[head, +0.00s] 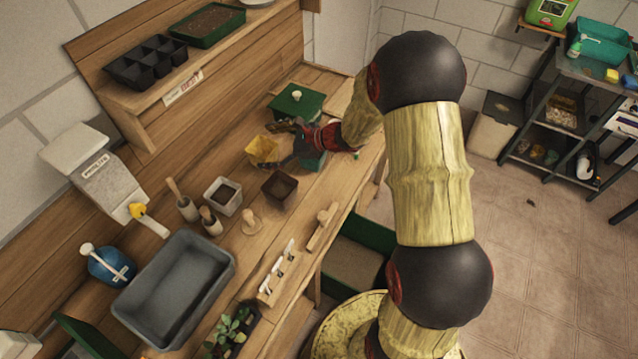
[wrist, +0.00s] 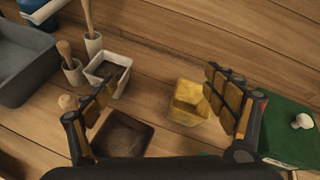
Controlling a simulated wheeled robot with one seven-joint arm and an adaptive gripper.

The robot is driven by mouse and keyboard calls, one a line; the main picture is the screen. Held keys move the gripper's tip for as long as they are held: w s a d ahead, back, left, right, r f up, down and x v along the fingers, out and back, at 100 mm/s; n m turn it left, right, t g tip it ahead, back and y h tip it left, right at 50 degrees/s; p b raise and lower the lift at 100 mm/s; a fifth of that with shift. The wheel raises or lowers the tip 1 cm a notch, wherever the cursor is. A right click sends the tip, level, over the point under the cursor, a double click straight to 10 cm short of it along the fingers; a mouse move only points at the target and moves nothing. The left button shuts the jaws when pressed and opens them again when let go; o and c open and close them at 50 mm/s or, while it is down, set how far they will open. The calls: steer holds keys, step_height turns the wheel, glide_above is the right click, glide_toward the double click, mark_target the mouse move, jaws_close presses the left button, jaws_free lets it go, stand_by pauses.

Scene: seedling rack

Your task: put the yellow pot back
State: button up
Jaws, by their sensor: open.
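The yellow pot (head: 263,150) stands on the wooden bench, left of my gripper (head: 287,146) in the head view. In the wrist view the yellow pot (wrist: 188,104) shows between the two fingers, nearer the right one, and looks empty. My gripper (wrist: 160,98) is open with nothing held between its fingers. I cannot tell how far its tips are from the pot. A brown square pot (head: 279,188) stands in front of the yellow pot, and it also shows low between the fingers in the wrist view (wrist: 122,135).
A white square pot (head: 222,195) and wooden-handled tools in holders (head: 185,207) stand to the left. A green lidded box (head: 296,102) is behind my gripper. A grey tub (head: 175,290) and a rack of white labels (head: 277,272) are nearer. A shelf (head: 150,95) holds trays above.

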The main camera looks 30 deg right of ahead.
steer(key=s+a+r+n+g+h, duration=0.1)
steer(key=s+a+r+n+g, duration=0.1)
steer(key=s+a+r+n, duration=0.5)
steer(key=s+a+r+n+g, duration=0.25)
steer(key=s+r+n, duration=0.3)
steer(key=s, duration=0.45)
steer(key=s+d+r+n+h, duration=0.2)
steer(key=s+d+n, duration=0.1)
steer(key=s, duration=0.3)
steer(key=s+d+r+n+t+h, duration=0.1)
steer(key=s+d+r+n+h, duration=0.1)
steer(key=s, duration=0.4)
steer(key=s+d+r+n+h, duration=0.2)
steer(key=s+d+n+h, duration=0.2)
steer(key=s+d+n, duration=0.1)
steer(key=shift+s+r+n, duration=0.4)
steer(key=shift+s+n, duration=0.25)
steer(key=shift+s, duration=0.1)
steer(key=shift+d, duration=0.1)
